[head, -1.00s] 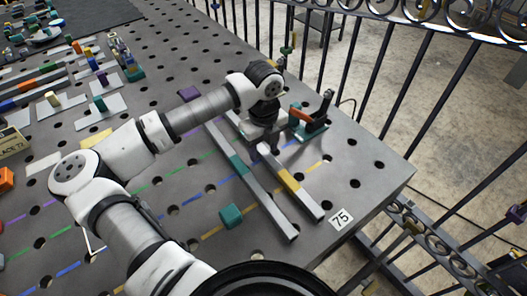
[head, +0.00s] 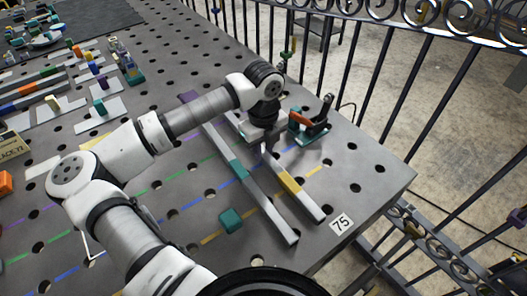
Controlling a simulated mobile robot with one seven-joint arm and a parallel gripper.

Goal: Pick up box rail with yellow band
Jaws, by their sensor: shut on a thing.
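The box rail with the yellow band (head: 290,182) is a long grey bar near the right end of the table, running from the arm toward the front edge. My gripper (head: 264,146) is over the far part of this rail and is shut on it. The fingers are small and partly hidden by the wrist. I cannot tell whether the rail is clear of the table. A second grey rail with a teal band (head: 238,170) lies to its left, roughly parallel and apart from it.
A teal block (head: 231,219) lies left of the rails' near ends. An orange and black clamp on a teal base (head: 310,128) stands close right of my gripper. A white "75" label (head: 341,224) marks the table corner. A black metal fence (head: 400,85) runs beyond the table.

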